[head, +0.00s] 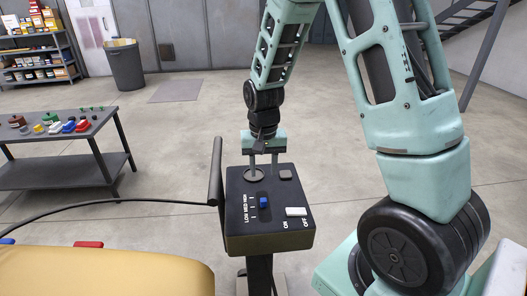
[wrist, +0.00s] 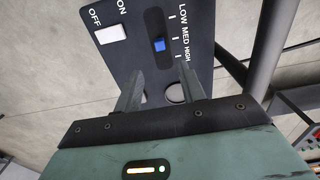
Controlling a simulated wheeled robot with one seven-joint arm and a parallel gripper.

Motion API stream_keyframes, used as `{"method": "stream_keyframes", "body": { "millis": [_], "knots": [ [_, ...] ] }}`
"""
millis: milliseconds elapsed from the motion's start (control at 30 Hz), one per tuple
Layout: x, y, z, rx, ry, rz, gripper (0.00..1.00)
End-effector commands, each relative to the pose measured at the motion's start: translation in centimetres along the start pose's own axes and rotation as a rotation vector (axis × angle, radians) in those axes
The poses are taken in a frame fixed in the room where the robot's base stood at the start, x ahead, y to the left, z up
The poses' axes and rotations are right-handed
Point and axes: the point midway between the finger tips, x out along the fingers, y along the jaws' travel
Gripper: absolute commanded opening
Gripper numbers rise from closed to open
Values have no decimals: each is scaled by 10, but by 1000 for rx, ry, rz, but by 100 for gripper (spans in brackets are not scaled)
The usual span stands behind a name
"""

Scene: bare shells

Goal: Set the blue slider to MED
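The blue slider (head: 263,203) sits in a dark slot on the black control panel (head: 236,228), beside the printed words LOW, MED and HIGH. In the wrist view the slider (wrist: 158,45) is close to the MED mark, perhaps slightly toward HIGH; the exact setting is hard to tell. My gripper (head: 263,172) is over the far end of the panel, past the HIGH end of the slot. In the wrist view my gripper (wrist: 160,78) has its two fingers apart with nothing between them. The fingers do not touch the slider.
A white ON/OFF switch (head: 296,212) sits on the panel's near right. A dark round disc (head: 254,175) and a square button (head: 285,174) are at its far end. A dark bar (head: 215,170) stands along the left side. A yellow surface (head: 110,272) lies at the near left.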

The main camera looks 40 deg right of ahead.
Motion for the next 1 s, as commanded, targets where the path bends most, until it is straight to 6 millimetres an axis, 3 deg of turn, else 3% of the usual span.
{"method": "stream_keyframes", "body": {
  "millis": [100,333,1000],
  "knots": [
    [-25,-1,-1,0,6,-3,40],
    [-54,0,-1,1,2,-1,40],
    [-59,0,0,-1,0,0,40]
  ]
}}
